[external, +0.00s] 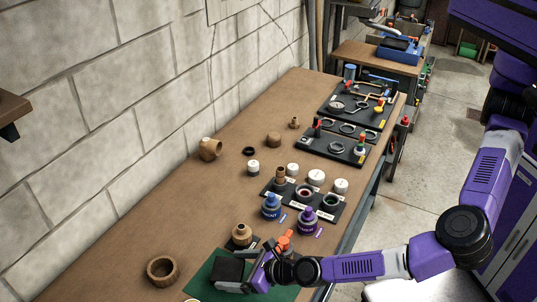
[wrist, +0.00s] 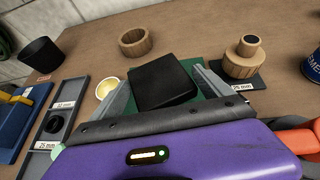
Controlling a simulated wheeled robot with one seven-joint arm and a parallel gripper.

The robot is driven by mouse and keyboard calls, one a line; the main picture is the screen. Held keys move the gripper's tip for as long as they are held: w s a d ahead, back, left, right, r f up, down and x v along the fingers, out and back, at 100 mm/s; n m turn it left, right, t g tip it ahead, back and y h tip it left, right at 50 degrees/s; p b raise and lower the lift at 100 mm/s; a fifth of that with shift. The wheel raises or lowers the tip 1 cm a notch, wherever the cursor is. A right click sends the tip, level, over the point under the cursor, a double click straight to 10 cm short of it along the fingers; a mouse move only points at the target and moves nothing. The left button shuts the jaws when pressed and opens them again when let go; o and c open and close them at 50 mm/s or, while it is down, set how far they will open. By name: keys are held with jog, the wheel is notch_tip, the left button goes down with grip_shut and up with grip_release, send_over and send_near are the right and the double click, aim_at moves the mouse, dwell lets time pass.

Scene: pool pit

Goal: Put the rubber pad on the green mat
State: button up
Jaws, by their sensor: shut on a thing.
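The rubber pad (external: 229,269) is a black, flat-faced block. It is between the fingers of my gripper (external: 242,271), which is shut on it. The wrist view also shows the pad (wrist: 163,84) between the two grey fingers of my gripper (wrist: 160,78), slightly tilted in the picture. The green mat (external: 203,279) is at the near end of the bench, under and around the pad. Its edge shows behind the pad in the wrist view (wrist: 190,66). I cannot tell whether the pad touches the mat; the pad and gripper hide much of it.
A wooden ring (external: 163,270) lies left of the mat. A wooden stepped piece (external: 241,235) on a dark plate stands close behind it. The bench's left middle is clear beside the block wall.

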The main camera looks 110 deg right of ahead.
aim_at(235, 278)
jog(key=shift+f+b, duration=1.5)
jog(key=shift+f, duration=0.6)
jog(key=shift+f, duration=0.1)
jog(key=shift+f, duration=0.15)
jog(key=o, duration=1.3)
jog(key=shift+r, duration=0.35)
jog(key=v, duration=1.2)
jog(key=shift+f+b, duration=0.2)
jog(key=shift+b, duration=0.1)
